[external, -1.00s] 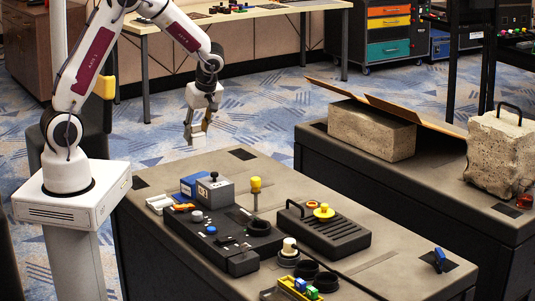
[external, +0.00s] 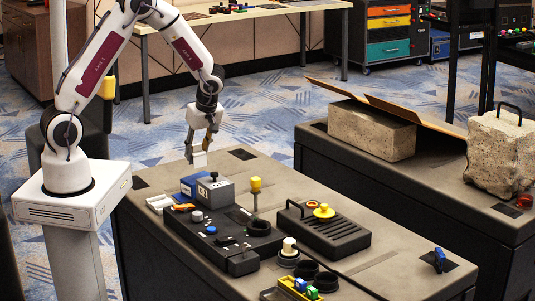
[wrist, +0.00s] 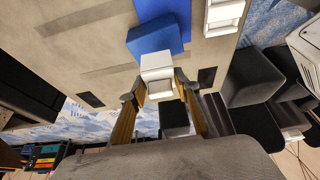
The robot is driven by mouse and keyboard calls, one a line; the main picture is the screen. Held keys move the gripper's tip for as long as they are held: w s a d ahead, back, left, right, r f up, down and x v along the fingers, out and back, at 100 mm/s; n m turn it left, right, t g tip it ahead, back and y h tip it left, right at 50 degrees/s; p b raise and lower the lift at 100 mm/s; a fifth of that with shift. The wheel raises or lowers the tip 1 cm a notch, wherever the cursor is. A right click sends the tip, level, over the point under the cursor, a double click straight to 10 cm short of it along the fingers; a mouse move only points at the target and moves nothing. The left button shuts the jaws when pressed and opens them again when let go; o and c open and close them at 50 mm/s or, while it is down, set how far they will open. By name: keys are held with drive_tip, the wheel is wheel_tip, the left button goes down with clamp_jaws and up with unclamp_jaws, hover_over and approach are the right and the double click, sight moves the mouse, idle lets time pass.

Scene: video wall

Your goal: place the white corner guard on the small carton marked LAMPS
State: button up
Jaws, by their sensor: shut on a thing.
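The white corner guard (external: 199,158) is held at the tips of my gripper (external: 199,147), above the far left end of the near bench. In the wrist view my gripper (wrist: 160,98) has its two fingers on either side of the white guard (wrist: 158,70). A small blue carton (external: 190,186) stands on the bench below and in front of the guard, beside a grey box. The blue carton (wrist: 154,38) also shows just beyond the guard in the wrist view. I cannot read LAMPS on any box.
The grey box (external: 215,189) with a black knob stands right of the blue carton. A white tray (external: 159,203) lies to its left. A black control panel (external: 222,238) and a yellow-topped post (external: 255,190) stand nearer. Bare bench top lies behind the boxes.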

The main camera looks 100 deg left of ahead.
sight(198, 155)
drive_tip(key=shift+f, duration=1.85)
drive_tip(key=shift+f, duration=0.15)
drive_tip(key=o, duration=0.9)
drive_tip(key=shift+o, duration=0.2)
drive_tip(key=shift+r, duration=0.2)
drive_tip(key=v, duration=1.2)
